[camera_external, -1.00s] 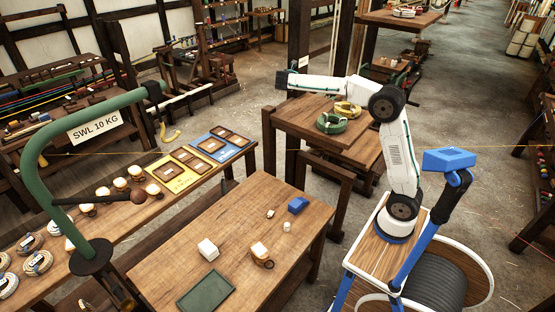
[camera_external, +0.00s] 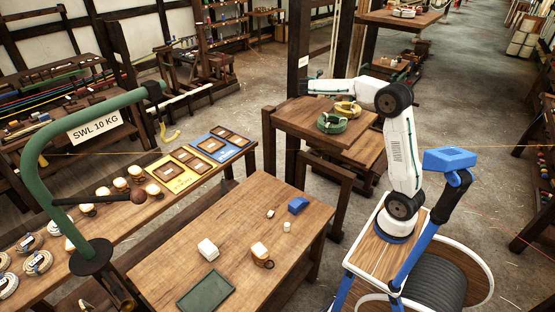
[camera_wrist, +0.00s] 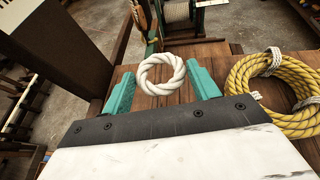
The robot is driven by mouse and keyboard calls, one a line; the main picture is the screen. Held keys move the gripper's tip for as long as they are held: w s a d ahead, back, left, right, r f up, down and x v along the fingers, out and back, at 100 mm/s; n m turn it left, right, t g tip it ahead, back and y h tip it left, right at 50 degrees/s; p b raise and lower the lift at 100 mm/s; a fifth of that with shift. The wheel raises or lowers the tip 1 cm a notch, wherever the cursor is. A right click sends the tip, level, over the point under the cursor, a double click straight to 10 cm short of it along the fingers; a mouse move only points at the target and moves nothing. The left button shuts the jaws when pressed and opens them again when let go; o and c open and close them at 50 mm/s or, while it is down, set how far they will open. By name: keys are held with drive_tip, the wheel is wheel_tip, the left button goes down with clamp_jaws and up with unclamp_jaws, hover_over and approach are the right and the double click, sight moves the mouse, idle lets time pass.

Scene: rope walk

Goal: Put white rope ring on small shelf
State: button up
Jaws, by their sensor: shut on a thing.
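The white rope ring (camera_wrist: 144,75) is between the two teal fingers of my gripper (camera_wrist: 161,70) in the wrist view, and the gripper is shut on it. Behind it in that view is a wooden board (camera_wrist: 160,98); I cannot tell whether the ring touches it. The wooden stand top (camera_external: 290,122) there carries a yellow rope coil (camera_external: 346,108) and a green coil (camera_external: 331,123). I cannot tell which surface is the small shelf.
The dark upright post (camera_external: 298,50) stands close to my arm's end. In the wrist view, the yellow coil (camera_wrist: 240,82) lies right of the ring. A higher board (camera_external: 400,18) with coils is at the back. A workbench (camera_external: 230,245) with small blocks stands in front.

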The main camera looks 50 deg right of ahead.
sight(318, 106)
wheel_tip(318, 106, down, 8)
drive_tip(key=shift+f, duration=0.1)
idle(0.4)
drive_tip(key=o, duration=0.9)
drive_tip(key=shift+f, duration=0.1)
drive_tip(key=shift+o, duration=0.2)
drive_tip(key=shift+r, duration=0.2)
drive_tip(key=v, duration=1.2)
drive_tip(key=shift+f, duration=0.1)
